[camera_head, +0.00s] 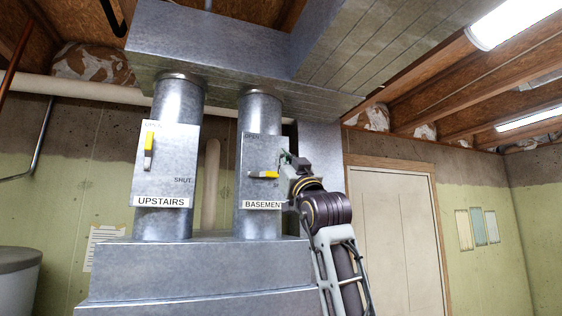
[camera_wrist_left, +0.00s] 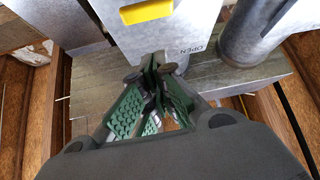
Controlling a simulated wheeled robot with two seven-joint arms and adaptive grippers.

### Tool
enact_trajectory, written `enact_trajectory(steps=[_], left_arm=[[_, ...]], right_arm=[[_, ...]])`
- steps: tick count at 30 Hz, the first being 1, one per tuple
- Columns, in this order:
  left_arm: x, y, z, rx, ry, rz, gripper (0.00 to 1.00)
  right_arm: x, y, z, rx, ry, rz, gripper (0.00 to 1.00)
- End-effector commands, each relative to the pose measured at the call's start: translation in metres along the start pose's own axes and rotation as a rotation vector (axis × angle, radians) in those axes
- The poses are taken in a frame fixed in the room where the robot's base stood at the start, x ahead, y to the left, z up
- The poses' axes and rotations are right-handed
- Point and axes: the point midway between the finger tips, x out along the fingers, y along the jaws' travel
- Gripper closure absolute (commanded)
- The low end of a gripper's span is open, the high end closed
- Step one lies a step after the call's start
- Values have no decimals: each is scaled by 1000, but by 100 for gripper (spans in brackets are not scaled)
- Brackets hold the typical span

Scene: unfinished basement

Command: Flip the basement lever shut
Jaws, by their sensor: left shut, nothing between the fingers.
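The basement lever (camera_head: 265,174) has a yellow handle lying horizontal, pointing right from its grey pivot, on the BASEMENT plate (camera_head: 249,151). The plate's OPEN mark is at the top; the spot at right where SHUT would be printed is mostly hidden by my arm. The yellow handle also shows at the top of the left wrist view (camera_wrist_left: 147,11). My left gripper (camera_head: 286,157) is at the plate's right edge, just above and right of the handle. In the left wrist view its green-padded fingers (camera_wrist_left: 152,72) are shut and empty, apart from the handle. My right gripper is not in view.
The upstairs lever (camera_head: 149,150) stands upright, handle toward OPEN, on the left pipe's plate. Both round pipes join a large metal duct (camera_head: 210,45) above and a metal housing (camera_head: 200,272) below. A pale door (camera_head: 395,240) stands at right.

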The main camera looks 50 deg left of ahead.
Motion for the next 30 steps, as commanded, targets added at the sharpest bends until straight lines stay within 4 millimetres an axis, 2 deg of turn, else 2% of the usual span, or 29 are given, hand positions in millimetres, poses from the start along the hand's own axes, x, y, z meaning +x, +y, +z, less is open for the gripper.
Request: enact_trajectory(steps=[9,15,21,30], left_arm=[[-36,-3,1,-2,1,1,100],[-52,-4,0,-1,2,0,100],[-59,-4,-1,-1,1,0,100],[-59,-5,-1,-1,1,0,100]], right_arm=[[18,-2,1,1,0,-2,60],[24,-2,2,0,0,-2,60],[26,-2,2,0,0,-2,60],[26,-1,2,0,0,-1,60]])
